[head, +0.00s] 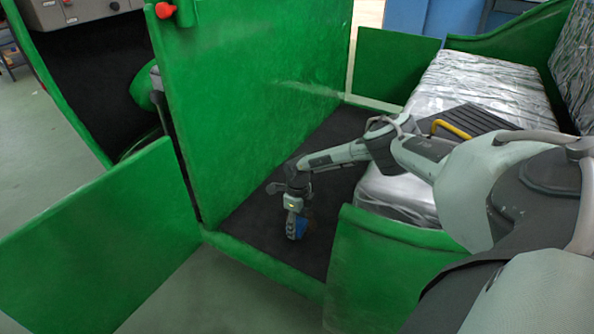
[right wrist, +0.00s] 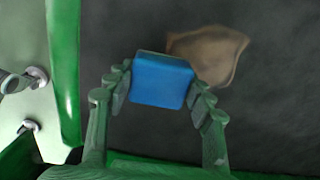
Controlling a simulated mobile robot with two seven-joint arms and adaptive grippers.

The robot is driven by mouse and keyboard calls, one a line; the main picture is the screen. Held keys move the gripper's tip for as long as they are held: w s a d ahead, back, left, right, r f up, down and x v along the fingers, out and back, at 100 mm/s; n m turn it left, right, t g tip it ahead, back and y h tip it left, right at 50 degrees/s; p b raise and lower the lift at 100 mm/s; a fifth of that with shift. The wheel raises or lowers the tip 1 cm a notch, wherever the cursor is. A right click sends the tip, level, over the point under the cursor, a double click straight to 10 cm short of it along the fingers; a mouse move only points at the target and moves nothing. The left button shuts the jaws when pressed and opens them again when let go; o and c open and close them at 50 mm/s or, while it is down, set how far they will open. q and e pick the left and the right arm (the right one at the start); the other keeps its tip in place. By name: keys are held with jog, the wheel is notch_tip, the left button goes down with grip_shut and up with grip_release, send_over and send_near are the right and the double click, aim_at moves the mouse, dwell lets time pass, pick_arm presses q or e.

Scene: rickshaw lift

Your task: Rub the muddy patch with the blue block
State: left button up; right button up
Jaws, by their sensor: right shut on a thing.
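The blue block (right wrist: 162,82) is held between the two fingers of my right gripper (right wrist: 160,92). The muddy patch (right wrist: 210,55) is a light brown blotch on the dark floor in the right wrist view. It lies just beyond and to the right of the block, and the block may hide part of its edge. I cannot tell whether the block touches the floor. My left gripper does not show.
A tall green panel (head: 255,80) stands left of the dark floor (head: 340,140). A low green side wall (head: 385,275) stands near my right arm. A silver-covered seat (head: 480,85) with a dark ridged item (head: 475,122) on it is at the right. An open green door panel (head: 100,240) is at the left.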

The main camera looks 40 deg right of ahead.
jog(key=shift+f+b, duration=0.95)
jog(key=shift+f, duration=0.05)
dwell(0.5)
